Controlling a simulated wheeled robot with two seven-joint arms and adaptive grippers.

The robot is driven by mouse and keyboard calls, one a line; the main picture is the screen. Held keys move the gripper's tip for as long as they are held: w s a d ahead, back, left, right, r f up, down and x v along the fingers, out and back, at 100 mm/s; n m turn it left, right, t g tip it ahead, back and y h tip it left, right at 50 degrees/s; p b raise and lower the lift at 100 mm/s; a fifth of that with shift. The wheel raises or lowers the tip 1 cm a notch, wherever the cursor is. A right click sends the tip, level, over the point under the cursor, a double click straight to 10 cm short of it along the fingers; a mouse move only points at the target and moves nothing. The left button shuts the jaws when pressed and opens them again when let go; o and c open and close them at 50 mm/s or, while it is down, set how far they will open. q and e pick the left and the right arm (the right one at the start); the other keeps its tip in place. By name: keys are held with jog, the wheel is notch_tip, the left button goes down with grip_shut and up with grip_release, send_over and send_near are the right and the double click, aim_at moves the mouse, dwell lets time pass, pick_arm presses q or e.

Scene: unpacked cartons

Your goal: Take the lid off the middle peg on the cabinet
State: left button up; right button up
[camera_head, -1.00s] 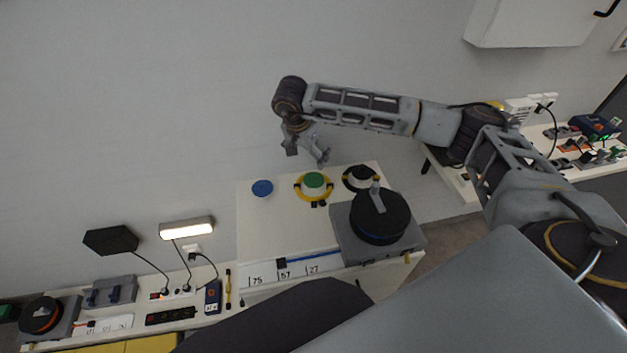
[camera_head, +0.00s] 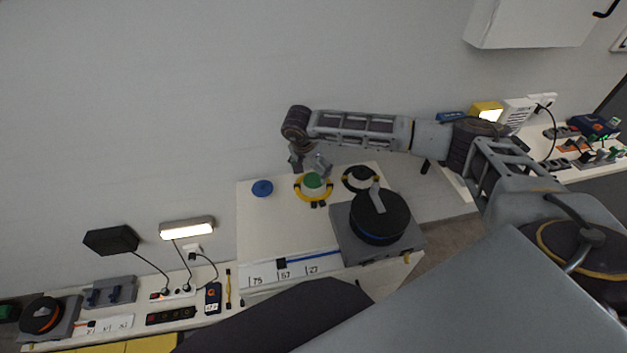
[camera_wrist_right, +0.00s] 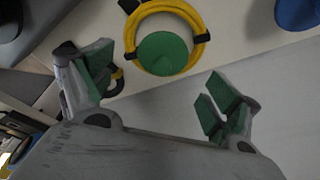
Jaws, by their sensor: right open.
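The green round lid (camera_head: 313,181) sits on the middle peg at the back of the white cabinet top (camera_head: 270,225), with a yellow ring (camera_head: 299,193) around it. The lid also shows in the right wrist view (camera_wrist_right: 163,54), inside the yellow ring (camera_wrist_right: 204,38). My right gripper (camera_head: 311,166) is just behind and above the lid. In the wrist view its green-padded fingers (camera_wrist_right: 160,88) are wide apart and nothing is between them. The lid lies beyond the fingertips, apart from them. The peg is hidden under the lid. My left gripper is not in view.
A blue disc (camera_head: 262,188) stands left of the lid, and a black ring with a pale centre (camera_head: 361,178) right of it. A large black drum on a grey box (camera_head: 380,217) fills the cabinet's right front. The wall rises behind.

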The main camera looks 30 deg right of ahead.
aim_at(313, 174)
jog(key=shift+f, duration=0.1)
jog(key=shift+w+d+f, duration=0.15)
jog(key=shift+f, duration=0.3)
jog(key=shift+p+x, duration=0.3)
jog(key=shift+x, duration=1.65)
jog(key=shift+w, duration=0.25)
jog(key=c, duration=0.9)
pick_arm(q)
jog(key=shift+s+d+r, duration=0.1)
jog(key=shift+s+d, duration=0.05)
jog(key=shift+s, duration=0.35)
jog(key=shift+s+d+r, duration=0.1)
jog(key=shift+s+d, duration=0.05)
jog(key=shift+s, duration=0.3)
pick_arm(e)
jog(key=shift+r, duration=0.1)
